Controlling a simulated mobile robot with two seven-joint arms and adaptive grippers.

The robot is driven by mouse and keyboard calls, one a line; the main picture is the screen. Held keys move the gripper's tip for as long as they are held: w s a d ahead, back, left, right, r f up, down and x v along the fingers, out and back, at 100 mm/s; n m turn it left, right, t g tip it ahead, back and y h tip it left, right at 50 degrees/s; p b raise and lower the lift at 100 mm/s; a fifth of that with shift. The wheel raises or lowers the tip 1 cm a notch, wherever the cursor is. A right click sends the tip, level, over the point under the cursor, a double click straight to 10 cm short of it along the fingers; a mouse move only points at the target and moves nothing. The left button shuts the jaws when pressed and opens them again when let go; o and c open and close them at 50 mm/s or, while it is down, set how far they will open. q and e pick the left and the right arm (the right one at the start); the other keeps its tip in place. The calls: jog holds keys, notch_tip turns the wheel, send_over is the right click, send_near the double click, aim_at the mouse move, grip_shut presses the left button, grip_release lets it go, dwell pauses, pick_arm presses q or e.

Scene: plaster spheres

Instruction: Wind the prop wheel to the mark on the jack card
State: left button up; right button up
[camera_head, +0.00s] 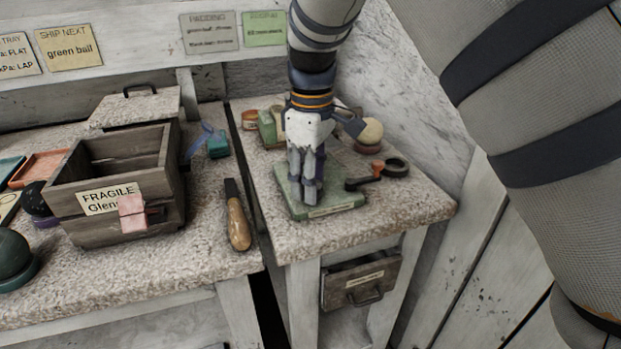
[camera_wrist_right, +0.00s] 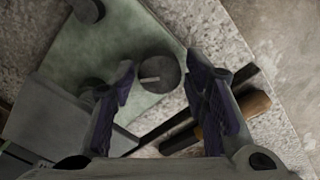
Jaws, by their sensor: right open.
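A pale green base plate (camera_head: 345,199) lies on the right-hand bench with a small label (camera_head: 331,211) on its front edge. My right gripper (camera_head: 310,192) points down over the plate and hides much of it. In the right wrist view the open fingers (camera_wrist_right: 160,98) have a round dark grey knob (camera_wrist_right: 158,75), which looks like the prop wheel, just beyond and between them. A pale line crosses the knob. Contact cannot be told. Another dark round part (camera_wrist_right: 88,10) stands on the plate (camera_wrist_right: 110,50). I cannot make out the mark on the jack card. My left gripper is out of view.
A black-and-red tool (camera_head: 376,172) lies right of the plate, and a pale ball (camera_head: 370,131) stands behind. A wooden-handled tool (camera_head: 238,222) lies on the left bench's edge, beside a wooden crate (camera_head: 160,192). A gap separates the benches.

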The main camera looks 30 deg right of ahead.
jog(key=shift+c, duration=0.5)
jog(key=c, duration=0.8)
jog(key=shift+o, duration=0.2)
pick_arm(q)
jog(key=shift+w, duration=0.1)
pick_arm(e)
jog(key=shift+r+m+p, duration=0.1)
jog(key=shift+m+p, duration=0.35)
jog(key=shift+m, duration=0.75)
jog(key=m, duration=0.2)
jog(key=shift+m+p, duration=0.3)
jog(key=m, duration=0.4)
jog(key=shift+f, duration=0.2)
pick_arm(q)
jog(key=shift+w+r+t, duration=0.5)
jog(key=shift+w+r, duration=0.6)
pick_arm(e)
jog(key=m, duration=0.5)
jog(key=shift+m, duration=0.4)
